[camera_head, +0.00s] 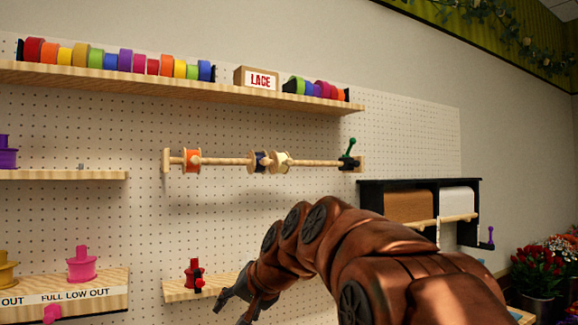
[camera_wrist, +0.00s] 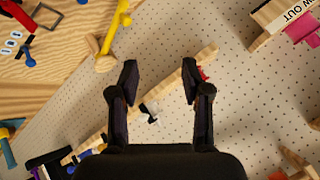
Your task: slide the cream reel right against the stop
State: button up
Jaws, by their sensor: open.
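The cream reel (camera_head: 281,161) sits on a horizontal wooden rod (camera_head: 228,161) on the pegboard wall. A dark navy reel (camera_head: 260,161) is close at its left, and an orange reel (camera_head: 191,160) is near the rod's left end. The stop, a black clamp with a green handle (camera_head: 349,157), is at the rod's right end. A stretch of bare rod separates the cream reel from it. My gripper (camera_head: 248,302) is low in the head view, below the rod and apart from it. In the wrist view, my gripper (camera_wrist: 160,72) is open with nothing held; I cannot identify the cream reel there.
A small lower shelf (camera_head: 178,290) with a red spool (camera_head: 194,274) is just left of my gripper. A black paper-roll holder (camera_head: 372,207) hangs at the right. A long shelf of ribbons (camera_head: 180,88) runs above the rod.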

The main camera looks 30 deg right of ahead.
jog(key=w+d+r+m+t+h, duration=0.15)
jog(key=w+d+r+t, duration=0.35)
jog(key=d+r, duration=0.6)
jog(key=m+t+h, duration=0.2)
jog(key=m+t, duration=0.1)
jog(key=t, duration=0.1)
send_near(289, 163)
jog(key=w, duration=0.4)
jog(key=w+p, duration=0.1)
jog(key=w, duration=0.1)
jog(key=w+d, duration=0.1)
jog(key=w, duration=0.2)
jog(key=shift+r, duration=0.2)
jog(key=shift+w+f+p, duration=0.15)
jog(key=shift+w+p, duration=0.25)
jog(key=shift+w, duration=0.2)
jog(key=shift+c, duration=0.4)
grip_shut()
